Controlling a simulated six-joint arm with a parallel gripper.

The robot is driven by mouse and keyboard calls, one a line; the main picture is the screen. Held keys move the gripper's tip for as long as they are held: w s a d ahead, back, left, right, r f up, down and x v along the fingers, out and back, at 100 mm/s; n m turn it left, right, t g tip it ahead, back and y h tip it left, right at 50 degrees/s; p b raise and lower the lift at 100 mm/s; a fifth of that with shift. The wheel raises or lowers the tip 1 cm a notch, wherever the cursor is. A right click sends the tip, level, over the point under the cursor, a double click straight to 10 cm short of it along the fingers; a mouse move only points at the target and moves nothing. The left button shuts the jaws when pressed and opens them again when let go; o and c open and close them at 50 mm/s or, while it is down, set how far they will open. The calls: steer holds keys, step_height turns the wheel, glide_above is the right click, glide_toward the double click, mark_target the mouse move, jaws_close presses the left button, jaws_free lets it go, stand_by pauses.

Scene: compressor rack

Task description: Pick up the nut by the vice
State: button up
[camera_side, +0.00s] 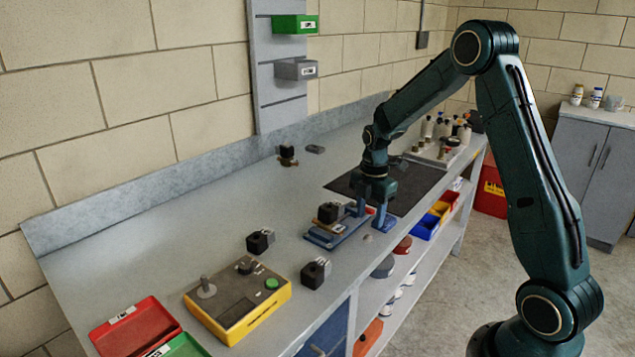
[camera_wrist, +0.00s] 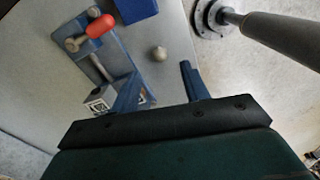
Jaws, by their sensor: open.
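The nut (camera_wrist: 159,53) is a small grey, rounded piece lying on the bench beside the vice in the wrist view. In the side view the nut (camera_side: 368,238) is a tiny grey spot near the bench's front edge. The blue vice (camera_side: 327,238) sits to its left; in the wrist view the vice (camera_wrist: 107,50) shows a red-gripped handle. My gripper (camera_side: 372,214) points down above the bench, close to the vice. Its blue fingers are apart with nothing between them. In the wrist view the nut is just beyond my open gripper (camera_wrist: 160,84).
Black blocks (camera_side: 260,241) stand left of the vice, with a yellow control box (camera_side: 238,300) further left. A dark mat (camera_side: 410,190) lies behind my gripper. Bottles (camera_side: 440,128) stand at the far end. The bench's front edge is close to the nut.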

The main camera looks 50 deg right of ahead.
mark_target(368, 238)
steer(key=shift+f, duration=0.3)
steer(key=shift+f, duration=0.1)
steer(key=shift+f, duration=2.5)
jaws_close()
